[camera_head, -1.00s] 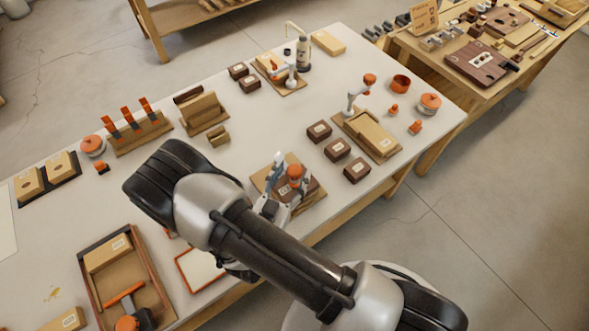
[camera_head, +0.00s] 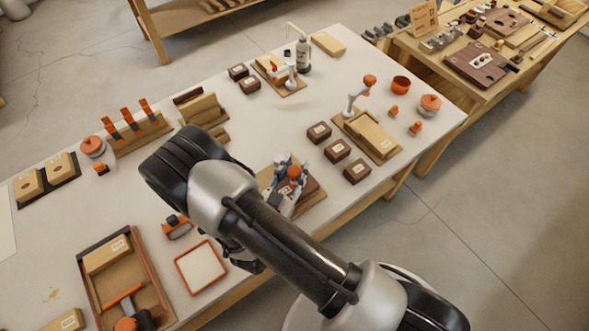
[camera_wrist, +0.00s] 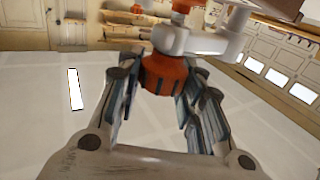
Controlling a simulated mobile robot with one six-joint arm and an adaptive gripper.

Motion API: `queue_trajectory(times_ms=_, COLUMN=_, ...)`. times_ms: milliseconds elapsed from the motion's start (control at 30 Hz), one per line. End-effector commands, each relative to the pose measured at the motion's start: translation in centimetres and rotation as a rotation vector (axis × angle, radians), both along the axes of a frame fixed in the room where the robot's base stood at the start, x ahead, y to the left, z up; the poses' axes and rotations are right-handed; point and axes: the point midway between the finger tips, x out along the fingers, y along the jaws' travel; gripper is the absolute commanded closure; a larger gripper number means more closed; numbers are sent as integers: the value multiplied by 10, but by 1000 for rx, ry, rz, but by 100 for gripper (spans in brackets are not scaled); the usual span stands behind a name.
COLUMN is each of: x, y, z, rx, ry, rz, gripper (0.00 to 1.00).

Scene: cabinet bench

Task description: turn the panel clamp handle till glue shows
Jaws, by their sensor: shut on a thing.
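The panel clamp's orange handle (camera_head: 294,172) sits over a dark panel on a wooden base (camera_head: 312,202) at the table's near edge. My gripper (camera_head: 284,178) is at it, with fingers on both sides. In the wrist view the ribbed orange handle (camera_wrist: 165,76) is between the tips of my gripper (camera_wrist: 167,80), and the fingers are shut on it. The white clamp arm (camera_wrist: 190,42) stands beyond it. The fingers and my arm hide part of the panel and base. I cannot make out any glue at the panel's seam.
A second fixture with an orange knob (camera_head: 369,80) stands at the right on a wooden board. Several dark blocks (camera_head: 337,150) lie between the two fixtures. An orange-rimmed tray (camera_head: 201,267) and a wooden tray (camera_head: 158,280) lie at the lower left. A glue bottle (camera_head: 303,55) stands at the back.

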Motion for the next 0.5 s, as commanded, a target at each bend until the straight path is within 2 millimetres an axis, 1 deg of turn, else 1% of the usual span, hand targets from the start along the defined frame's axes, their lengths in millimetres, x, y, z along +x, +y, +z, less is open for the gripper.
queue_trajectory(times_ms=33, x=0, y=0, z=0, rx=0, ry=0, rz=0, gripper=77)
queue_trajectory(times_ms=200, x=0, y=0, z=0, rx=0, ry=0, rz=0, gripper=89)
queue_trajectory(times_ms=233, x=0, y=0, z=0, rx=0, ry=0, rz=0, gripper=90)
queue_trajectory(times_ms=500, x=0, y=1, z=0, rx=2, ry=-2, rz=-40, gripper=90)
